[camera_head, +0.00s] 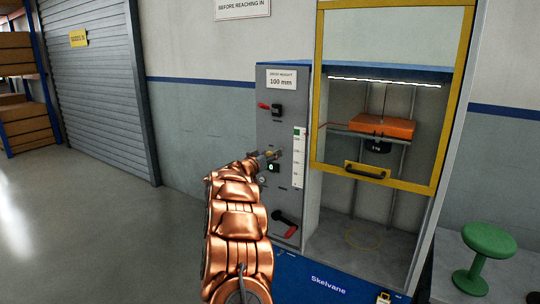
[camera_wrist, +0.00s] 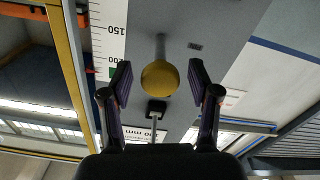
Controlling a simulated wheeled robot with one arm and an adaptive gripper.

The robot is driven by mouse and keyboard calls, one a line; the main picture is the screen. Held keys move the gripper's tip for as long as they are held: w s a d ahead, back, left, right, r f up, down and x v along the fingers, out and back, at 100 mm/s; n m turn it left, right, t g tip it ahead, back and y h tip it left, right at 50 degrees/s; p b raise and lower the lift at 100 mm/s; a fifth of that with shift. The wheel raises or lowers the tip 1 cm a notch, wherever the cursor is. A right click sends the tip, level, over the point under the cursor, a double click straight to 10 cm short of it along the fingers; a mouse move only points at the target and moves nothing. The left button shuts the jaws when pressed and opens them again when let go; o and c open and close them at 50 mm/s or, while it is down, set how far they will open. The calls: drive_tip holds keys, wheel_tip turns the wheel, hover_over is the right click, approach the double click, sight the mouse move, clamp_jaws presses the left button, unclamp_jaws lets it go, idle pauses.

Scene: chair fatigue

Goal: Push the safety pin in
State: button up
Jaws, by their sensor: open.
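The safety pin appears to be the yellow round knob (camera_wrist: 160,78) on a grey shaft that runs into the grey panel. In the head view, the yellow knob (camera_head: 271,154) shows small at the end of my arm. My gripper (camera_wrist: 160,80) is open, with one finger on each side of the knob and a visible gap on both sides. In the head view, my gripper (camera_head: 262,160) is at the panel front and partly hidden by my copper-coloured arm. How far the shaft sits in the panel is hard to tell.
The panel carries a red-handled lever (camera_head: 264,105) above, a scale strip (camera_head: 299,157) to the right and a dark lever (camera_head: 286,220) below. A yellow-framed guard (camera_head: 375,178) with a black handle covers the test bay. A green stool (camera_head: 487,243) stands at right. The floor at left is clear.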

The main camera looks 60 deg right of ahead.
clamp_jaws()
idle(0.6)
